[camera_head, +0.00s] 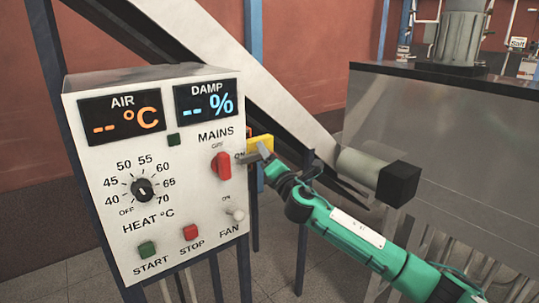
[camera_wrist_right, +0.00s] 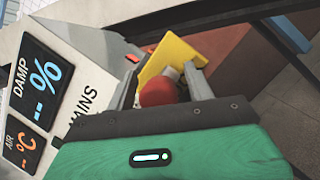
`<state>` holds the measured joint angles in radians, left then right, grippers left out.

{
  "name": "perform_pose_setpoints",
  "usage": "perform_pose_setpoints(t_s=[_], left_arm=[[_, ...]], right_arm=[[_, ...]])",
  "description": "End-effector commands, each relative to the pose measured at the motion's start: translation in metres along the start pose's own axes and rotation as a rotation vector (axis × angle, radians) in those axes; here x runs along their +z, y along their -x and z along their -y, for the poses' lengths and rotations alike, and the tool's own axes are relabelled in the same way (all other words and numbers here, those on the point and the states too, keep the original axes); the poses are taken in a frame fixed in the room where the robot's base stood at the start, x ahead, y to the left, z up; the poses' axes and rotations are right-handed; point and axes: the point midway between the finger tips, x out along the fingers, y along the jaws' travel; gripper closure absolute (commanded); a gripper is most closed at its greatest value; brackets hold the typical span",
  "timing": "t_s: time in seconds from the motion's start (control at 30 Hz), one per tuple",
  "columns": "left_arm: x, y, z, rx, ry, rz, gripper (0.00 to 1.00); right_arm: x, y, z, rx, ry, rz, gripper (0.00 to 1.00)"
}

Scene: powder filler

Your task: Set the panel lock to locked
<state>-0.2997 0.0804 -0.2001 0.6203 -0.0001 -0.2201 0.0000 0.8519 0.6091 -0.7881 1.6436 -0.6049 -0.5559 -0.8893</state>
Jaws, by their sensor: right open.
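The white control panel (camera_head: 180,185) fills the left of the head view, and part of its face shows in the wrist view (camera_wrist_right: 75,75). A yellow plate (camera_head: 263,142) stands at its right edge, beside the red MAINS switch (camera_head: 221,166). No lock label is readable. My right gripper (camera_head: 260,155) is at the plate, its fingers partly covering it. In the wrist view my right gripper (camera_wrist_right: 160,85) is open. A rounded red part (camera_wrist_right: 158,92) lies between its fingers, before the yellow plate (camera_wrist_right: 172,60). I cannot tell whether the fingers touch it. My left gripper is out of view.
The panel also carries the HEAT dial (camera_head: 142,189), green START button (camera_head: 147,250), red STOP button (camera_head: 190,232) and FAN switch (camera_head: 236,214). A grey cylinder with a black end (camera_head: 398,184) juts out above my right arm. A large metal hopper (camera_head: 450,150) stands at right.

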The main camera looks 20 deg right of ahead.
Motion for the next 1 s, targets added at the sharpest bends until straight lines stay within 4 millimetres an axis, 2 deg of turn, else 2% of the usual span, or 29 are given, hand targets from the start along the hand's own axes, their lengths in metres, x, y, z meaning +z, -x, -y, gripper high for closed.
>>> perform_pose_setpoints(t_s=[0.07, 0.3, 0.33, 0.47, 0.7, 0.93, 0.97, 1.0], left_arm=[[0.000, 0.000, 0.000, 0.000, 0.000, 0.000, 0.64], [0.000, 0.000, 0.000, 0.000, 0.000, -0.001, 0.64], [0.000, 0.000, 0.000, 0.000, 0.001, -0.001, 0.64], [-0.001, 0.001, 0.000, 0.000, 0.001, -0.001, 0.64], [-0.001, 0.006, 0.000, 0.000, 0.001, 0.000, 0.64], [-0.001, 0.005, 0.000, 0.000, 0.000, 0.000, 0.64], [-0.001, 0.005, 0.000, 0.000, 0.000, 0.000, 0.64], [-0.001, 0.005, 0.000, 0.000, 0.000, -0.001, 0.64]], right_arm=[[0.000, 0.000, 0.000, 0.000, 0.000, 0.000, 0.49], [0.000, 0.000, 0.000, 0.001, 0.000, 0.001, 0.96], [0.001, 0.000, -0.001, 0.001, 0.000, 0.001, 1.00], [-0.002, 0.001, -0.004, 0.002, -0.001, 0.000, 1.00], [-0.022, 0.007, -0.026, 0.004, -0.003, -0.001, 1.00], [-0.024, 0.008, -0.028, 0.008, -0.003, -0.003, 1.00], [-0.025, 0.008, -0.028, 0.008, -0.003, -0.004, 0.60], [-0.025, 0.008, -0.028, 0.008, -0.003, -0.004, 0.52]])
